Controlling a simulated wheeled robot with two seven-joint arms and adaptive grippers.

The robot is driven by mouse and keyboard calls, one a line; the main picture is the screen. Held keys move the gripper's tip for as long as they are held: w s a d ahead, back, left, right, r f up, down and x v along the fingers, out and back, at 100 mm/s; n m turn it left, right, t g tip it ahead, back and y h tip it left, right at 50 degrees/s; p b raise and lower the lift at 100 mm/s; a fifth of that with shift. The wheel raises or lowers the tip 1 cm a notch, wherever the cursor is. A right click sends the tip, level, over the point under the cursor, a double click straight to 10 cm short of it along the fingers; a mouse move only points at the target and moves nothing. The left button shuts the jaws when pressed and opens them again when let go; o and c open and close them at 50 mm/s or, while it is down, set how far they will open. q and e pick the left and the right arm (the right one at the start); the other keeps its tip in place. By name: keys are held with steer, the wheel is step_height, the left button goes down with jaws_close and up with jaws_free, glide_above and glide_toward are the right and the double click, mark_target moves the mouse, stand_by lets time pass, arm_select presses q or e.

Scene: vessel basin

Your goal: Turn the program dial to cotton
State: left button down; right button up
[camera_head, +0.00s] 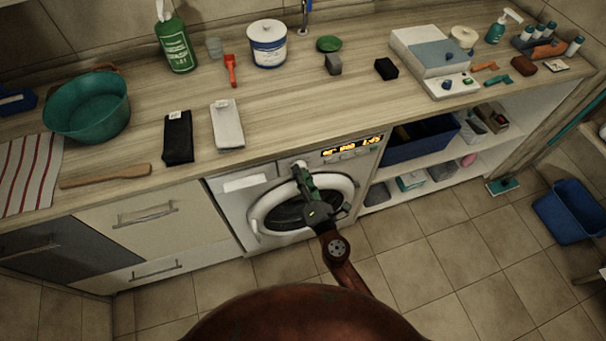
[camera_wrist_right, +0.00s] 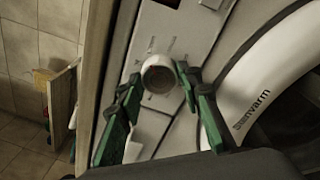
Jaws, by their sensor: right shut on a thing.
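The washing machine (camera_head: 232,207) stands under the counter, with its round door and an orange lit display (camera_head: 352,146). Its program dial (camera_wrist_right: 158,76) is a round pale knob on the panel, with small marks around it that I cannot read; in the head view only a bit of the dial (camera_head: 299,164) shows past my fingers. My right gripper (camera_head: 303,174) reaches the panel from the front. In the right wrist view its green-and-black fingers lie on both sides of the dial, shut on it. My left gripper is not in view.
The machine's door ring (camera_head: 344,186) lies close beside and below my right gripper. Open shelves with a dark blue bin (camera_head: 420,143) are right of the machine, drawers (camera_head: 150,225) left. The wooden counter above holds bottles, a green basin (camera_head: 88,106) and cloths.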

stand_by(0.3)
steer(key=o, duration=1.2)
steer(key=shift+c, duration=0.2)
steer(key=v, duration=1.2)
steer(key=shift+d+f, duration=0.1)
